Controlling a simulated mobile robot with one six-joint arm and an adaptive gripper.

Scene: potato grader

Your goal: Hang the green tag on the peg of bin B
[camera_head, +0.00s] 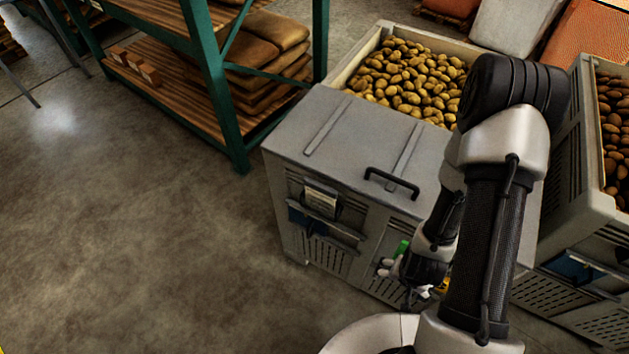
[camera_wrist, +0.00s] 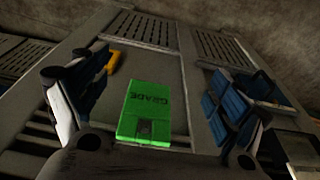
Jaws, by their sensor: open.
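The green tag (camera_wrist: 148,100) shows in the wrist view with the word GRADE upside down and a dark spot near its lower edge. It lies between the spread fingers of my gripper (camera_wrist: 155,100), with visible gaps on both sides. Behind it is the grey front of a bin. In the head view the green tag (camera_head: 401,249) is a small patch beside my gripper (camera_head: 402,277), low at the front of the middle bin (camera_head: 345,150). I cannot make out the peg or any bin letter, nor whether the tag hangs on something.
A yellow piece (camera_wrist: 113,62) is near the left finger in the wrist view. A label holder (camera_head: 321,198) is on the middle bin's front. Another potato bin (camera_head: 567,195) stands at right, a green shelf rack (camera_head: 234,120) behind left. The floor at left is clear.

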